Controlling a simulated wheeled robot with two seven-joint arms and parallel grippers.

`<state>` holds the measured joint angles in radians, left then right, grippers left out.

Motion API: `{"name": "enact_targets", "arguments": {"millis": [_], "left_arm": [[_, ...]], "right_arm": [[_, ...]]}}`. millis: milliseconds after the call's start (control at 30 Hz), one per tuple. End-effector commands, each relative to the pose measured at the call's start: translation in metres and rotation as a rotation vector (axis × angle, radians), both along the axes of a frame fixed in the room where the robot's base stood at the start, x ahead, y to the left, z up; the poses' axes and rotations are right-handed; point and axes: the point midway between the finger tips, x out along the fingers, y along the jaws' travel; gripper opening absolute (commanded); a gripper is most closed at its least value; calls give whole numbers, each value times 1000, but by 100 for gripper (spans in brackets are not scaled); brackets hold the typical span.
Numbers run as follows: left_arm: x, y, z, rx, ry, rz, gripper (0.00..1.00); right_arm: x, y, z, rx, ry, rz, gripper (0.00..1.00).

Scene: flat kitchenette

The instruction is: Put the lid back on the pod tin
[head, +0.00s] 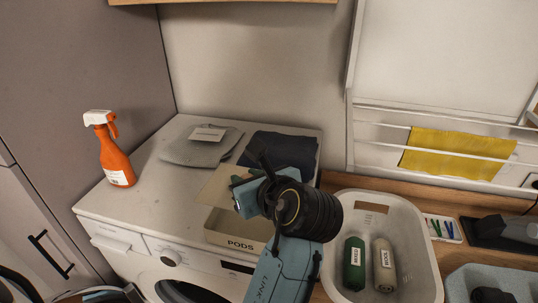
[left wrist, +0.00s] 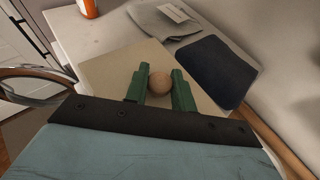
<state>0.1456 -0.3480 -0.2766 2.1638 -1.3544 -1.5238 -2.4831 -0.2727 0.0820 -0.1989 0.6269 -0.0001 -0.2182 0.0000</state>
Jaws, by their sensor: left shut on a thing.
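The pod tin (head: 240,243) is a beige box labelled PODS on the white washing machine top. Part of its top looks open, and my left arm covers its right side. The flat beige lid (head: 213,188) appears above and behind the tin's front in the head view, apart from its front rim. My left gripper is shut on the lid's round wooden knob (left wrist: 160,83); its green fingers (left wrist: 160,88) stand on either side of the knob in the left wrist view. In the head view the fingertips are hidden behind the gripper body. My right gripper is not in view.
An orange spray bottle (head: 114,152) stands at the left. A grey cloth (head: 195,151) with a label and a dark blue cloth (head: 290,145) lie behind. Right of my arm, a white basket (head: 418,230) holds a green bottle (head: 354,263) and a beige one (head: 384,265).

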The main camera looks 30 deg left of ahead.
Motion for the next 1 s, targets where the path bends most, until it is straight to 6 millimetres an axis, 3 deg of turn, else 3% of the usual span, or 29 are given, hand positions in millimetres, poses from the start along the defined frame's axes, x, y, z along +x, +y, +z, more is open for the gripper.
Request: {"name": "enact_targets", "arguments": {"millis": [100,300,400,667,800,1000], "left_arm": [[0,0,-1,0,0,0,0],[0,0,-12,2,3,0,0],[-1,0,-20,1,4,-2,0],[-1,0,-42,1,1,-2,0],[-1,0,-49,2,3,-2,0],[-1,0,-56,0,0,-1,0]], "right_arm": [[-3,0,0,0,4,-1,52],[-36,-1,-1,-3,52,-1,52],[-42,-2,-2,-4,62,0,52],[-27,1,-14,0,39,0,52],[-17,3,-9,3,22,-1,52],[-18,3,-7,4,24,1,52]]}}
